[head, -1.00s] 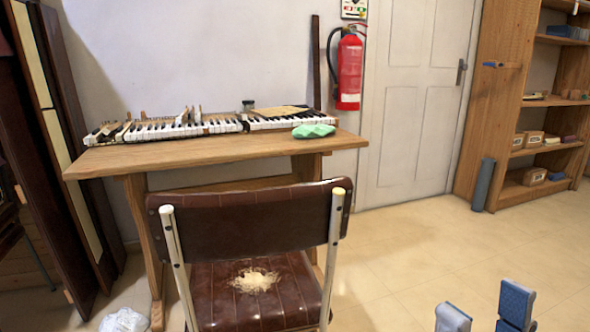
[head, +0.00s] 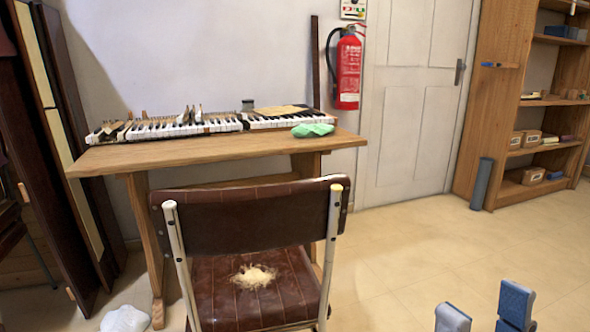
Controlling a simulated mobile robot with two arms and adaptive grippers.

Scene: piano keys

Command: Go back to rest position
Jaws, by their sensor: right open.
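My right gripper (head: 484,308) shows at the bottom right of the head view, its two blue-padded fingers spread apart with nothing between them. It is over the floor, right of the chair and well clear of the table. My left gripper is not in view. The piano keys (head: 190,124) lie in a row along the wooden table (head: 105,158), with some keys raised or loose on the left half.
A brown chair (head: 250,222) with a torn seat stands in front of the table. A green cloth (head: 313,130) lies on the table's right end. A fire extinguisher (head: 348,72) hangs by the door, and a shelf (head: 497,110) stands at right. The floor between is clear.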

